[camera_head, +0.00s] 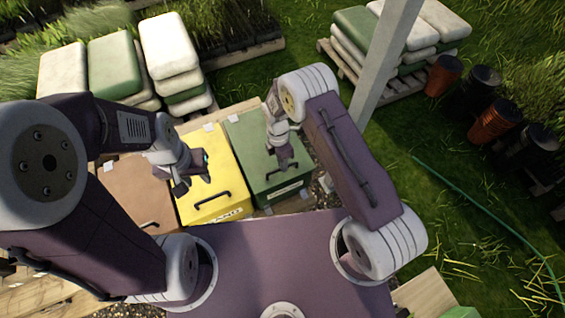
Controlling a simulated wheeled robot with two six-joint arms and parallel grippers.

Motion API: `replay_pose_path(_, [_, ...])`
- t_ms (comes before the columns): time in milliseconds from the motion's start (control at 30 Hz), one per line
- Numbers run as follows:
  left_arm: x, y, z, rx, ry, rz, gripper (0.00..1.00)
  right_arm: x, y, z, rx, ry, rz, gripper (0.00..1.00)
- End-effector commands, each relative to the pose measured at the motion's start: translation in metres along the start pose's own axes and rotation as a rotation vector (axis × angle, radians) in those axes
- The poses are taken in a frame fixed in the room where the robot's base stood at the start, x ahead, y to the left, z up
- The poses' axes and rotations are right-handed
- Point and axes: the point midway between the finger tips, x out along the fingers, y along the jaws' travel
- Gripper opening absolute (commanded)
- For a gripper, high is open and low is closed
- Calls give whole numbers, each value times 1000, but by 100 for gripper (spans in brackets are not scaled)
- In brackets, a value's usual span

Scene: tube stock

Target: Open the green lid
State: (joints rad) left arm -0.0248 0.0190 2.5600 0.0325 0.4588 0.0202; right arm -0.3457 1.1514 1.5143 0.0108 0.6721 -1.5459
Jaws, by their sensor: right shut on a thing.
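The green lid (244,143) lies closed on the rightmost of three boxes in a row, in the middle of the head view. A dark bar handle (285,171) sits near its front edge. My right gripper (285,164) reaches down over the lid and is shut on this handle; its fingers hide part of it. My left gripper (194,186) is above the left side of the yellow lid, apart from the green one. Its fingers are small and dark, and I cannot tell how far apart they are.
A yellow box (206,147) with its own handle stands left of the green one, and a brown box (137,196) further left. Stacked sacks (167,45) lie behind. A white post (386,70) rises at the right. Pots (494,120) and a hose (480,205) are on the grass.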

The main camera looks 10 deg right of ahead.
Motion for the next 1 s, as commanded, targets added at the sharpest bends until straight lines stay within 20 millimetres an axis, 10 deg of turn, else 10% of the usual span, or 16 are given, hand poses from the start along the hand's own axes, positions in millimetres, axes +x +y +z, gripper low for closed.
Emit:
replay_pose_path(333, [-7, 0, -1, 0, 0, 0, 36, -23, 2, 0, 0, 1, 5, 0])
replay_pose_path(1000, [-39, 1, -4, 0, 0, 0, 36, -168, 49, 0, 1, 1, 15, 0])
